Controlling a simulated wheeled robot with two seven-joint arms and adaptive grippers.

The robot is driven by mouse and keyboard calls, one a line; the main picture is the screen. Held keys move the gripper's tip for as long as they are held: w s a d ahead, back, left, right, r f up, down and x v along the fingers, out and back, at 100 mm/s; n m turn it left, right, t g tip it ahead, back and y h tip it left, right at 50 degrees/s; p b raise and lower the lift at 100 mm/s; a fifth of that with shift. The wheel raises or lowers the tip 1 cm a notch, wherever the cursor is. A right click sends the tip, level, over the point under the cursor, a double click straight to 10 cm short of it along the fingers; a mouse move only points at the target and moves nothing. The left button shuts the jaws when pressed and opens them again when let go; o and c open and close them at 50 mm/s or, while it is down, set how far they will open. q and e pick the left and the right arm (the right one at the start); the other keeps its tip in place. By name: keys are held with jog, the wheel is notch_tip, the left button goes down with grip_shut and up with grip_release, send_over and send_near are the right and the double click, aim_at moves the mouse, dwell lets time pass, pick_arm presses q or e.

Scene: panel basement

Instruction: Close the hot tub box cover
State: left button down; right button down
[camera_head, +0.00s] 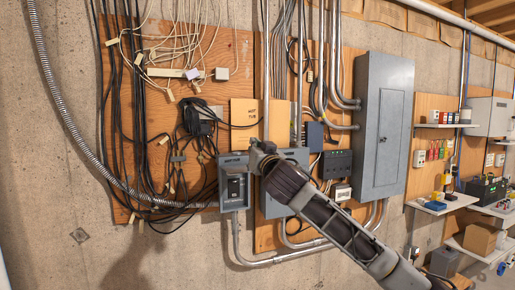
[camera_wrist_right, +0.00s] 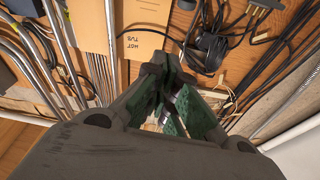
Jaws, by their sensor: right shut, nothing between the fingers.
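The hot tub box (camera_head: 234,192) is a small grey electrical box on the plywood, below a tan card marked HOT TUB (camera_head: 243,112). Its front stands open and a dark breaker shows inside. A grey flap at its top edge (camera_head: 232,160) looks like the raised cover, partly hidden by my gripper. My right gripper (camera_head: 257,148) is shut and empty, at the upper right of the box; I cannot tell whether it touches the cover. In the right wrist view its fingertips (camera_wrist_right: 160,72) come together near the card (camera_wrist_right: 140,45). My left gripper is not in view.
A second grey box (camera_head: 272,205) stands just right, partly behind my right arm. A tall grey panel (camera_head: 384,125) is farther right. Conduits (camera_head: 270,260) run below, and loose black cables (camera_head: 195,120) hang at left. Shelves with small items (camera_head: 445,203) are at far right.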

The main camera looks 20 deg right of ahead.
jog(key=shift+w+r, duration=0.25)
jog(key=shift+w, duration=0.4)
jog(key=shift+w+f+p, duration=0.2)
jog(key=shift+p, duration=0.15)
jog(key=f, duration=0.2)
jog(key=f+p, duration=0.1)
jog(key=shift+s+a+f, duration=0.25)
jog(key=shift+s+f, duration=0.05)
jog(key=shift+f, duration=0.05)
jog(key=shift+f, duration=0.1)
